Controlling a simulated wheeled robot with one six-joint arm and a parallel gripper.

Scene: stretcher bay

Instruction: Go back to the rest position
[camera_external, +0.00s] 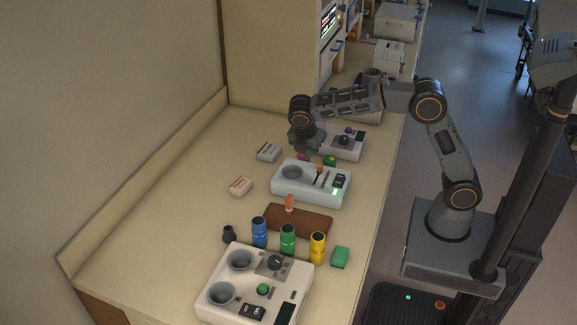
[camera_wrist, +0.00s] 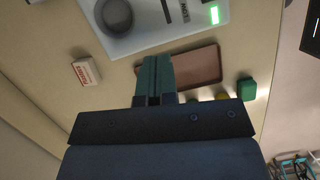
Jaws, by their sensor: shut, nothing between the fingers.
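My gripper (camera_wrist: 154,64) shows in the wrist view with its two dark green fingers together and nothing between them. In the outside view my arm reaches left over the bench from its base, with the wrist low and the gripper (camera_external: 308,146) hanging near the back of the white device with a green-lit display (camera_external: 283,188). The fingertips are hard to make out there. In the wrist view the same device (camera_wrist: 150,32) lies beyond the fingers, and the brown tray (camera_wrist: 200,66) shows behind and to the right of them.
Blue (camera_external: 259,232), green (camera_external: 288,240) and yellow (camera_external: 317,247) cylinders stand behind a white two-well device (camera_external: 238,284). A green block (camera_external: 340,257) sits beside them. A device with a dark knob (camera_external: 354,149) is close right of my gripper. Small boxes (camera_external: 240,186) lie left; the bench's left side is clear.

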